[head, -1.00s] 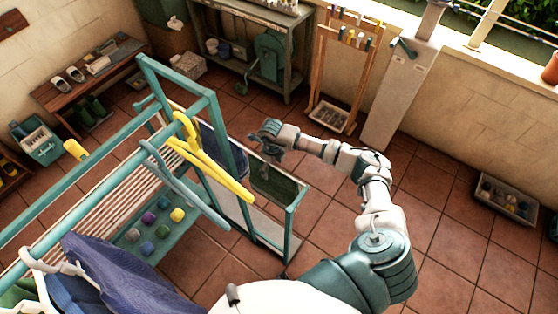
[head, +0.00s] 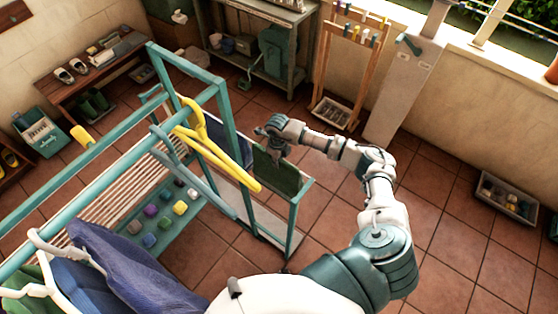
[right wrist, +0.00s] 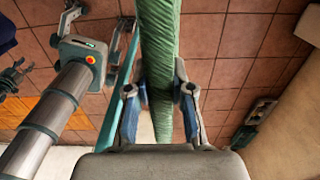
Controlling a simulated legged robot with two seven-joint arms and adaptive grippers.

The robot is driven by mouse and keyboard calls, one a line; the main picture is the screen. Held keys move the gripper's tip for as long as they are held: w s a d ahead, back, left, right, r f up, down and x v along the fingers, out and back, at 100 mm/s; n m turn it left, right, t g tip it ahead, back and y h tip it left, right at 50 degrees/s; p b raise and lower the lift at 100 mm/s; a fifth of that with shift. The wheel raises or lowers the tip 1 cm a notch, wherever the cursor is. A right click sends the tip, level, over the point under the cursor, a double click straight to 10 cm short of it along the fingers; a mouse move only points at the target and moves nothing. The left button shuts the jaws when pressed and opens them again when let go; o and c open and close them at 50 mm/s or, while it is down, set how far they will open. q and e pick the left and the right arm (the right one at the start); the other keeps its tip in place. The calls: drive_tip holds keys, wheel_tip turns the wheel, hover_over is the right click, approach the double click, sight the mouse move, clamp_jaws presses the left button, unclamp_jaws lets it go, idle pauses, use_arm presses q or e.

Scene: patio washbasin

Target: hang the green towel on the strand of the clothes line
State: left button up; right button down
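The green towel (head: 277,172) hangs on the low teal frame at the near right end of the drying rack. My right gripper (head: 273,135) is at its top edge. In the right wrist view the towel (right wrist: 160,55) runs between the two fingers of my right gripper (right wrist: 161,100), which stand apart on either side with gaps. A grey arm with an orange light, seemingly my left, enters at the left of that view; its gripper (right wrist: 92,25) has its fingers apart and looks empty. It is not visible in the head view. Thin line strands (head: 510,24) run above the wall at top right.
The teal drying rack (head: 215,80) holds yellow hangers (head: 205,145) and blue clothes (head: 130,262). A dark blue cloth hangs beside the towel. A wooden peg stand (head: 345,60) and a grey post (head: 405,85) stand beyond. Tiled floor to the right is clear up to a crate (head: 508,198).

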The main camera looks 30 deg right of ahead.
drive_tip(key=r+p, duration=0.1)
drive_tip(key=r, duration=0.1)
drive_tip(key=r+p, duration=0.1)
drive_tip(key=r, duration=0.1)
drive_tip(key=r+p, duration=0.2)
drive_tip(key=shift+d, duration=0.35)
drive_tip(key=r, duration=0.1)
drive_tip(key=r+p, duration=0.1)
drive_tip(key=r, duration=0.1)
drive_tip(key=r+p, duration=0.1)
drive_tip(key=r, duration=0.1)
drive_tip(key=shift+a+r, duration=0.1)
drive_tip(key=shift+a, duration=0.2)
use_arm(q)
wheel_tip(320, 180, up, 6)
drive_tip(key=shift+w+d+r, duration=0.15)
drive_tip(key=shift+d+r, duration=0.05)
use_arm(e)
wheel_tip(320, 180, up, 18)
drive_tip(key=shift+d+f, duration=0.2)
